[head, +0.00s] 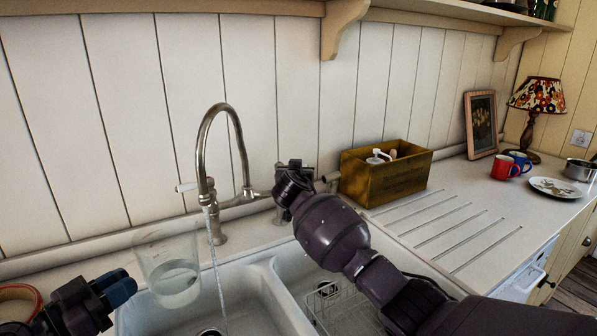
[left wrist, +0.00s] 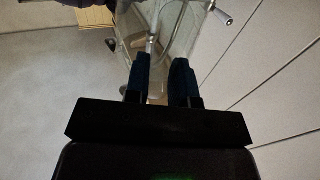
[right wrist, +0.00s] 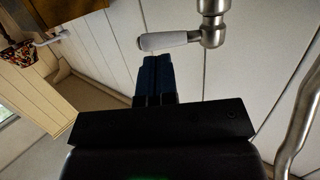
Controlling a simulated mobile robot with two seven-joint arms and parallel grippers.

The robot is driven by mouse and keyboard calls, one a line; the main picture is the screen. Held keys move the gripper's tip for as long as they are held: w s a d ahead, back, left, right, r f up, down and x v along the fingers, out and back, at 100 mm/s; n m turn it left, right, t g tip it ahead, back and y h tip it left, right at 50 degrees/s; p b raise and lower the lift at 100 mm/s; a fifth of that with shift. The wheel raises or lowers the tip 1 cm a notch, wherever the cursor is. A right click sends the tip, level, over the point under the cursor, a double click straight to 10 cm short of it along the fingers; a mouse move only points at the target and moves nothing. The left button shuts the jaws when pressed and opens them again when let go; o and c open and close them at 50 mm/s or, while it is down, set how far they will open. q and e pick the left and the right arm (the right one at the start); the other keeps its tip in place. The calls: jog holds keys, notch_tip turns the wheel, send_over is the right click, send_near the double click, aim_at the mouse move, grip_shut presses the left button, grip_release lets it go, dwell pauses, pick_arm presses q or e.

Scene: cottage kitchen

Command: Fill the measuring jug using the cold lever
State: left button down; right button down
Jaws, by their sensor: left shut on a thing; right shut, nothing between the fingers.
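The clear measuring jug (head: 170,268) is upright over the left sink bowl, with some water in its lower part. My left gripper (head: 122,287) is shut on its left side; the jug also shows between the fingers in the left wrist view (left wrist: 160,35). The tap (head: 205,150) is running. Its water stream (head: 215,262) shows just right of the jug and reaches down to the sink. A white-handled lever (head: 185,187) is left of the spout. My right gripper (right wrist: 157,65) is shut and empty, close by a white lever (right wrist: 170,40); the arm hides that side in the head view.
The double sink (head: 255,290) has a wire rack (head: 345,305) in its right bowl. A wooden caddy (head: 385,175) stands behind the grooved drainboard. Mugs (head: 504,167), a plate (head: 556,187), a lamp and a picture frame are farther right. My right arm crosses the right bowl.

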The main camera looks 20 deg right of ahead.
pick_arm(q)
jog(key=shift+r, duration=0.1)
pick_arm(e)
jog(key=shift+x, duration=1.55)
jog(key=shift+w+d+n+t+y, duration=0.25)
jog(key=shift+w+d+n+y, duration=0.25)
jog(key=shift+w+n+y, duration=0.4)
jog(key=shift+w+d+n+t+y, duration=0.25)
jog(key=shift+w+d+n+y, duration=0.35)
jog(key=shift+y, duration=0.6)
jog(key=shift+a+r, duration=0.1)
jog(key=shift+r, duration=0.05)
jog(key=shift+s, duration=0.15)
